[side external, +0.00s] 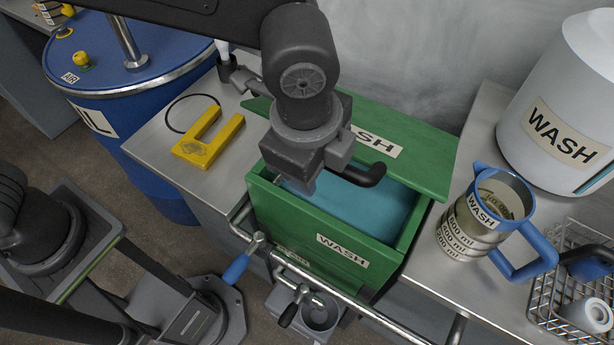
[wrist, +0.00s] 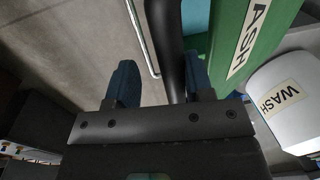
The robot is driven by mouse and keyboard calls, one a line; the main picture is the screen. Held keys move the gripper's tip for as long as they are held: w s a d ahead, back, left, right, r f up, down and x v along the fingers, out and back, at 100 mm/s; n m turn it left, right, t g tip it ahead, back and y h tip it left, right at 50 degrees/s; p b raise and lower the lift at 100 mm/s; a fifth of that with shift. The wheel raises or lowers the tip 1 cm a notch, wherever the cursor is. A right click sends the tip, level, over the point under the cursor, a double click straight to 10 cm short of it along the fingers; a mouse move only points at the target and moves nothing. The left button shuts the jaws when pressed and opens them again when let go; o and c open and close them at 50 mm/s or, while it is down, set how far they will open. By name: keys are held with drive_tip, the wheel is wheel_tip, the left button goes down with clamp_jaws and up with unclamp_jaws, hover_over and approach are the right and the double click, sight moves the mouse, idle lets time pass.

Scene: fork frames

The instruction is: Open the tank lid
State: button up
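The green tank (side external: 300,222), labelled WASH, stands on the metal bench with blue liquid (side external: 370,210) showing inside. Its green lid (side external: 425,160) sits back from the front edge, so the front of the tank is uncovered; whether it is hinged or slid back is unclear. The lid also shows in the wrist view (wrist: 232,70). A black bent handle (side external: 368,176) sticks out at the lid's front. My gripper (side external: 322,172) is over the tank at this handle. In the wrist view its two fingers are apart, with the black handle (wrist: 165,40) between them, nearer the right finger. Contact is unclear.
A yellow U-shaped block (side external: 208,140) lies left. A metal rail (side external: 330,292) and blue-handled valve (side external: 240,265) are in front.

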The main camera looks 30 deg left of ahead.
drive_tip(key=f, duration=0.1)
drive_tip(key=s+f+t, duration=0.1)
drive_tip(key=shift+s+f, duration=0.15)
drive_tip(key=shift+f, duration=0.2)
drive_tip(key=s+a+r+h, duration=0.1)
drive_tip(key=a+r+h, duration=0.4)
drive_tip(key=r, duration=0.9)
drive_tip(key=s+a+x, duration=0.1)
drive_tip(key=x, duration=1.2)
drive_tip(key=shift+f+g+y, duration=0.3)
drive_tip(key=shift+g, duration=0.1)
drive_tip(key=shift+c, duration=0.3)
clamp_jaws()
